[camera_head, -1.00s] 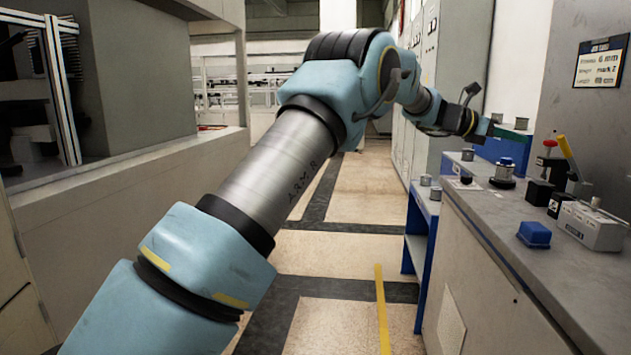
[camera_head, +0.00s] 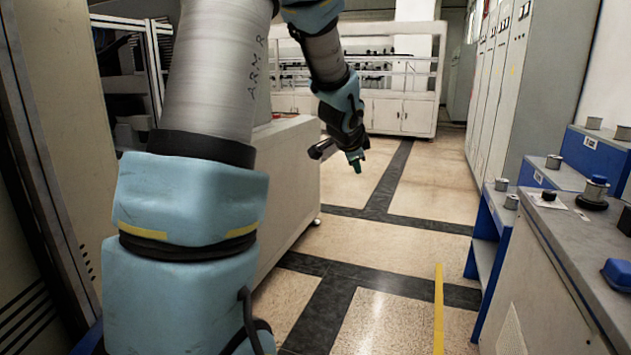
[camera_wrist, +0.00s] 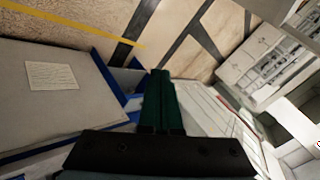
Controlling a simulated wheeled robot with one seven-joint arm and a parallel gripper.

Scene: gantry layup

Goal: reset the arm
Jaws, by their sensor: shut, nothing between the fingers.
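In the head view my arm rises at the left and bends over at the top. My gripper (camera_head: 356,160) hangs in front of it, above the open floor and pointing down. In the wrist view my gripper (camera_wrist: 161,75) shows as two dark green fingers lying side by side. They are shut with nothing held between them.
A grey bench (camera_head: 560,262) with a blue cap (camera_head: 617,274) and metal cylinders stands at the right. A blue stepped shelf (camera_head: 484,250) stands beside it. Tall grey cabinets (camera_head: 500,90) line the right wall. The tiled floor (camera_head: 400,240) in the middle is clear.

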